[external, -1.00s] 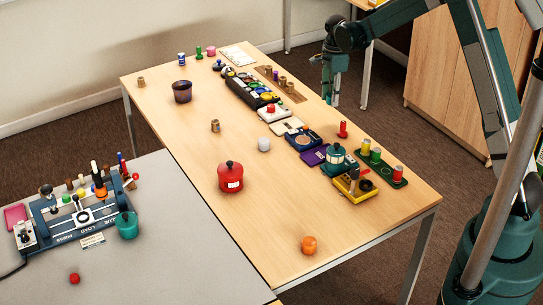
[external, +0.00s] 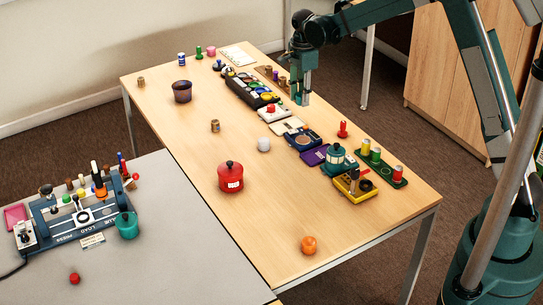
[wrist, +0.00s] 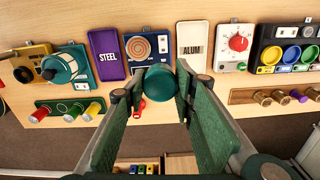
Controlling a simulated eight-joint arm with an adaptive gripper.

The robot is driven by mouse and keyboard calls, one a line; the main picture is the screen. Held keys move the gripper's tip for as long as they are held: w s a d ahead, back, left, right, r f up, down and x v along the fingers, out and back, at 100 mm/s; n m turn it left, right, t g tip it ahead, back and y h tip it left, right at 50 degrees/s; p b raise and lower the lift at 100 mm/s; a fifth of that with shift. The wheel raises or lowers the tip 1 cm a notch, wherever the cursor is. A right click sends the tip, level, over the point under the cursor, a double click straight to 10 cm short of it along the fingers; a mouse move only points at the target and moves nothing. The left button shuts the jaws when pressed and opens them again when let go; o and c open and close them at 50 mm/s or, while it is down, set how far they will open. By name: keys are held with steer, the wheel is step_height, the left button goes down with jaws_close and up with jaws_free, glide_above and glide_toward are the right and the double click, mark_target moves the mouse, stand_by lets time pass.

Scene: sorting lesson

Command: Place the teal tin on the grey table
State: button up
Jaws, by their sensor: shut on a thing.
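The teal tin (wrist: 161,82) shows in the wrist view as a round teal top between the two green fingers of my gripper (wrist: 158,90). My gripper is shut on it. In the external view my gripper (external: 302,95) points down above the far right part of the wooden table, near the row of devices. The tin is too small there to tell apart from the teal fingers. The grey table (external: 170,255) is at the lower left, well away from my gripper.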

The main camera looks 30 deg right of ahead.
steer(key=s+a+n, duration=0.2)
steer(key=s+a, duration=0.3)
steer(key=a, duration=0.8)
steer(key=s+a+n, duration=0.2)
steer(key=s+a, duration=0.3)
steer(key=a, duration=0.8)
steer(key=s+a+n, duration=0.1)
steer(key=s+a, duration=0.4)
steer(key=a, duration=0.8)
steer(key=s+a+n, duration=0.5)
steer(key=s+a, duration=2.1)
steer(key=s, duration=0.1)
steer(key=shift+w+d+f+b, duration=0.1)
steer(key=shift+w+f+b, duration=0.1)
steer(key=shift+f, duration=1.05)
steer(key=shift+w+f+b, duration=0.1)
steer(key=shift+f+b, duration=0.05)
steer(key=shift+f, duration=1.1)
steer(key=shift+f+b, duration=0.65)
steer(key=shift+f, duration=2.5)
